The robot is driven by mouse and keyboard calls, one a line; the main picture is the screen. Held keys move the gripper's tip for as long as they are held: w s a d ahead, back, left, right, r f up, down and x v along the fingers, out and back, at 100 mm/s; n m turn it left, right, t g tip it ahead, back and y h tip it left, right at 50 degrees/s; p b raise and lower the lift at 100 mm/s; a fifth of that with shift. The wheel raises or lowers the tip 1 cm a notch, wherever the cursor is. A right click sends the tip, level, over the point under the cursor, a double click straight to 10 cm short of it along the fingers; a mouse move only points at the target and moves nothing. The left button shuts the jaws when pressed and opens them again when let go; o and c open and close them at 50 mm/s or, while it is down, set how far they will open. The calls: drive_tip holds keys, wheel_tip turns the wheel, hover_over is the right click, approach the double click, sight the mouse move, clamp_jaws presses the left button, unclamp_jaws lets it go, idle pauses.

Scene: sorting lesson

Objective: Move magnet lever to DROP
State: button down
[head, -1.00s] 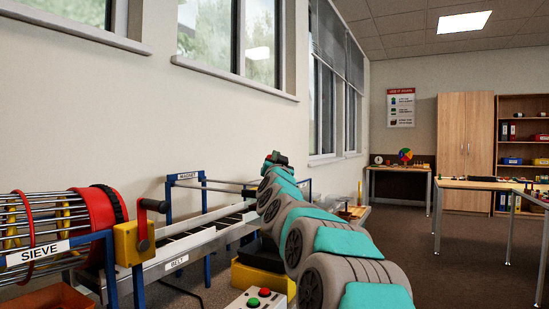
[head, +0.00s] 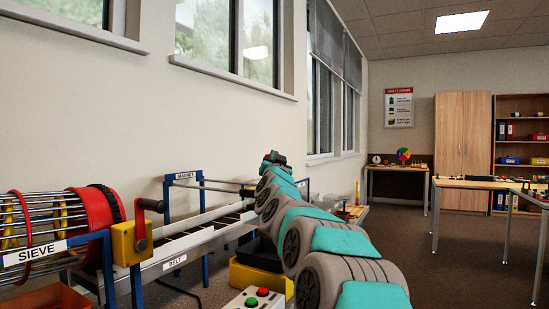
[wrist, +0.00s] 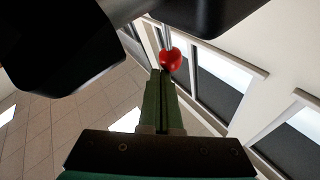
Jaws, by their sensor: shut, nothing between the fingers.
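A red ball knob (wrist: 171,59) on a thin grey rod shows just beyond my fingertips in the wrist view. It looks like the magnet lever's knob, but its base is hidden. My gripper (wrist: 160,76) is shut and empty, its green fingers together and pointing toward the knob. I cannot tell whether the tips touch it. In the head view, the blue magnet frame (head: 168,203) with its MAGNET label stands over the belt (head: 207,236). My arm reaches past the frame's right side and hides that part. The lever and any DROP mark cannot be made out there.
The sieve drum (head: 90,222) stands at the left, with a yellow crank box (head: 131,242) beside it. A button box (head: 250,300) with red and green buttons is at the bottom middle. The wall and windows run close behind the belt. Open floor (head: 440,262) lies at the right.

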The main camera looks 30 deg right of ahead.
idle(0.8)
drive_tip(key=s+a, duration=0.4)
drive_tip(key=s, duration=0.8)
drive_tip(key=shift+s+a+f+b, duration=0.15)
drive_tip(key=shift+a+f+b, duration=0.15)
drive_tip(key=shift+b, duration=0.15)
